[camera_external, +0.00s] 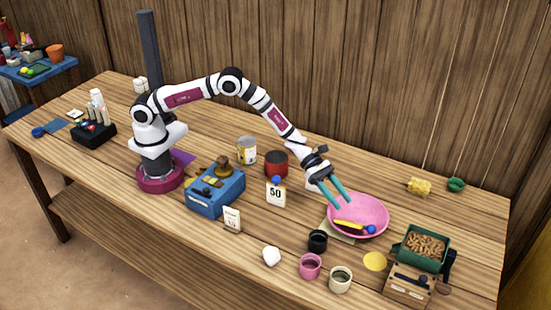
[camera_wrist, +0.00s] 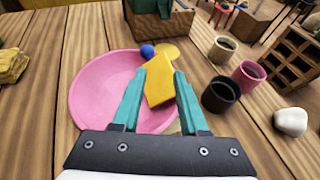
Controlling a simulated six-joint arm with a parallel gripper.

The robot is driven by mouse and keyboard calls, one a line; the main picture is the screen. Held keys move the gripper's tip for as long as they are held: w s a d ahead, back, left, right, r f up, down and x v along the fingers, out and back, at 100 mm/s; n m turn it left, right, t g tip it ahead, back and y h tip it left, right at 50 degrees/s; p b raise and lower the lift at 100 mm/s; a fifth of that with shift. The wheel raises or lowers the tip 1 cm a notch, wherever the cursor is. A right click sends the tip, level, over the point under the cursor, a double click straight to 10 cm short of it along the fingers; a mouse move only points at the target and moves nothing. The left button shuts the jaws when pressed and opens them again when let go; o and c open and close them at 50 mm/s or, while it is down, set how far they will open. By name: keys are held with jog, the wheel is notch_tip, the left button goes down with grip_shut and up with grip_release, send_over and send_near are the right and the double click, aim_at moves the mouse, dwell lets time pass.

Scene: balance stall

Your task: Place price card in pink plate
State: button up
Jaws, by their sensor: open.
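The pink plate (camera_external: 372,205) lies on the right half of the table; it also shows in the wrist view (camera_wrist: 88,100). A flat yellow piece (camera_external: 348,224) and a small blue ball (camera_external: 371,229) are at its near side. My gripper (camera_external: 342,204) is open over the plate, pointing down. In the wrist view, the yellow piece (camera_wrist: 159,82) shows between and just beyond the teal fingertips, not clearly gripped. A white card marked 50 (camera_external: 275,193) stands left of the plate, and a smaller white card (camera_external: 232,219) stands further left. I cannot tell which piece is the price card.
Black (camera_external: 318,241), pink (camera_external: 310,266) and cream (camera_external: 340,279) cups stand in front of the plate. A green tray of brown pieces (camera_external: 424,246) is at the right. A red pot (camera_external: 276,163) and blue box (camera_external: 216,192) stand left. Table behind the plate is mostly clear.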

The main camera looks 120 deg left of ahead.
jog(key=shift+r, duration=0.15)
jog(key=r+v, duration=0.1)
jog(key=v, duration=1.1)
jog(key=s+d+r+m+g+h, duration=0.2)
jog(key=s+d+r+m+g, duration=0.25)
jog(key=s+d+m, duration=0.45)
jog(key=s+d+r+m+g+h, duration=0.2)
jog(key=s+d+r+m+g, duration=0.4)
jog(key=d+m, duration=0.5)
jog(key=s+d+f+m+g+y, duration=0.1)
jog(key=s+d+m+g+y, duration=0.15)
jog(key=s+m, duration=0.65)
jog(key=s+a+m+y, duration=0.4)
jog(key=s, duration=0.3)
jog(key=s+a+m+y, duration=0.4)
jog(key=s+a, duration=0.1)
jog(key=s, duration=0.2)
jog(key=shift+s+f, duration=0.3)
jog(key=shift+s, duration=0.1)
